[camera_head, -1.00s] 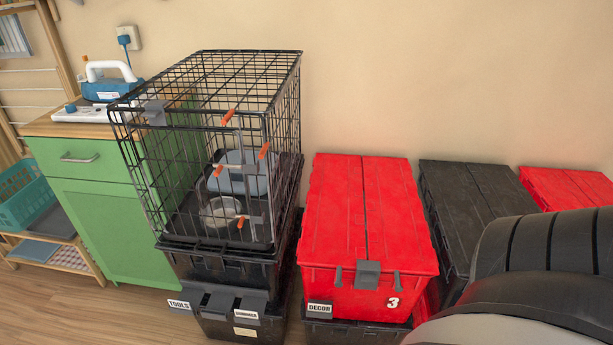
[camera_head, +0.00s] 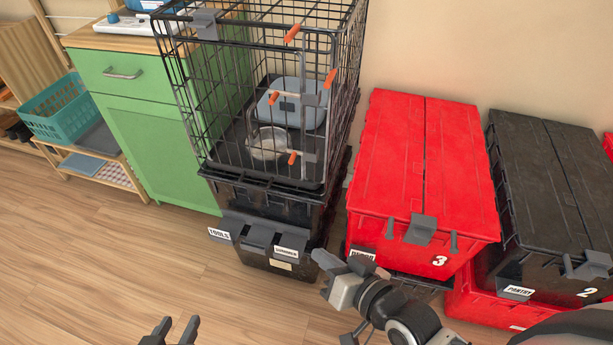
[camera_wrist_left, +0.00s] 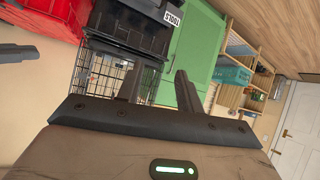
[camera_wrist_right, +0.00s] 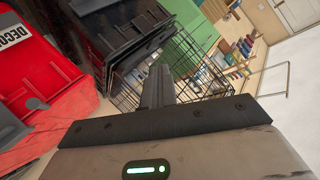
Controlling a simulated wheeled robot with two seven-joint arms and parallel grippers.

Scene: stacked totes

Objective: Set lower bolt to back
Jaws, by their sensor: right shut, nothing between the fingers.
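A black wire crate (camera_head: 190,100) stands on stacked dark totes, its front door upright. Several orange bolt handles show on it. The lowest handle (camera_head: 292,158), beside a grey latch plate (camera_head: 309,151), sits low at the right of the front. A middle handle (camera_head: 273,99) and an upper handle (camera_head: 292,34) are above it. My left gripper (camera_head: 178,324) is open and empty at the bottom edge, below and in front of the crate. My right gripper (camera_head: 326,259) is shut and empty, below the crate's right side, before the totes. The wrist views do not show the handles clearly.
A red tote (camera_head: 400,150) marked 3 stands right of the crate, with a black tote (camera_head: 550,180) further right. A green cabinet (camera_head: 150,140) stands to the left. The wood floor (camera_head: 120,255) in front is clear.

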